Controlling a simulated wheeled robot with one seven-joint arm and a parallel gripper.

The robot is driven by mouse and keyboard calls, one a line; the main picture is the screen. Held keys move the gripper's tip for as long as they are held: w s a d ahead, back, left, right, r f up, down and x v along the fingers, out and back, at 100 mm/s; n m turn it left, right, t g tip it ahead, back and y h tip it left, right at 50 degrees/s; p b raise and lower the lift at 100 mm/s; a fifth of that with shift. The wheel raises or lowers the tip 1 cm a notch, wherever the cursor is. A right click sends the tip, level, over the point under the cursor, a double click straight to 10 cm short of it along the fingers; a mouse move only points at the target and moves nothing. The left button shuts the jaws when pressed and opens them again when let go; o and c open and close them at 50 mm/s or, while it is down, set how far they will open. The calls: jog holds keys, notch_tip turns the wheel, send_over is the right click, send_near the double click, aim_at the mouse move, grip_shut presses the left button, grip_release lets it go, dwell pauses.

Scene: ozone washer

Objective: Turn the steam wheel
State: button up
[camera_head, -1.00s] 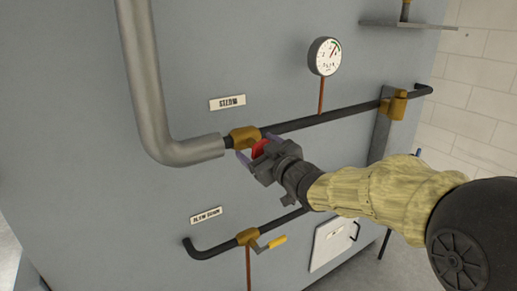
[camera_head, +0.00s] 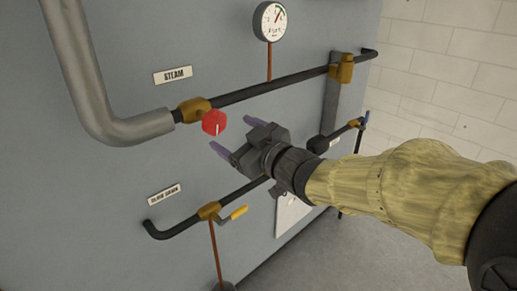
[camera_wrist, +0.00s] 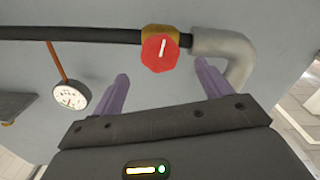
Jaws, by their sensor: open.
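The steam wheel (camera_head: 214,122) is a small red knob with a white mark, on a brass valve (camera_head: 193,109) under the STEAM label (camera_head: 173,75). In the wrist view the red wheel (camera_wrist: 160,52) is eight-sided, its white mark close to upright and leaning slightly. My gripper (camera_head: 233,135) is open and empty, its purple fingers apart from the wheel, to the right of and a little below it in the head view. In the wrist view the wheel lies beyond the fingertips (camera_wrist: 161,68), between them sideways.
A thick grey pipe (camera_head: 80,70) bends into the valve from the left. A dark pipe (camera_head: 270,90) runs right from it below a gauge (camera_head: 270,21). Lower down, a yellow-handled valve (camera_head: 208,210) sits by the BLOW DOWN label (camera_head: 164,194). Open floor (camera_head: 320,250) shows at lower right.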

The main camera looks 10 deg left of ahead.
jog(key=v, duration=0.7)
jog(key=shift+w, duration=0.1)
jog(key=w+d+f+m+h+p, duration=0.4)
jog(key=d+f+m+h+p, duration=0.3)
jog(key=d+h, duration=0.45)
jog(key=s+d+f+m+g+h+p, duration=0.1)
jog(key=s+d+f+m+g+p, duration=0.1)
jog(key=s, duration=0.4)
jog(key=s+d+f+m+g+h+p, duration=0.1)
jog(key=s+d+f+m+g+p, duration=0.1)
jog(key=s+d+f+m+g, duration=0.2)
jog(key=s+d+f+g, duration=0.3)
jog(key=shift+s+d+p, duration=0.2)
jog(key=shift+s+p, duration=0.05)
jog(key=shift+p, duration=0.15)
dwell(0.5)
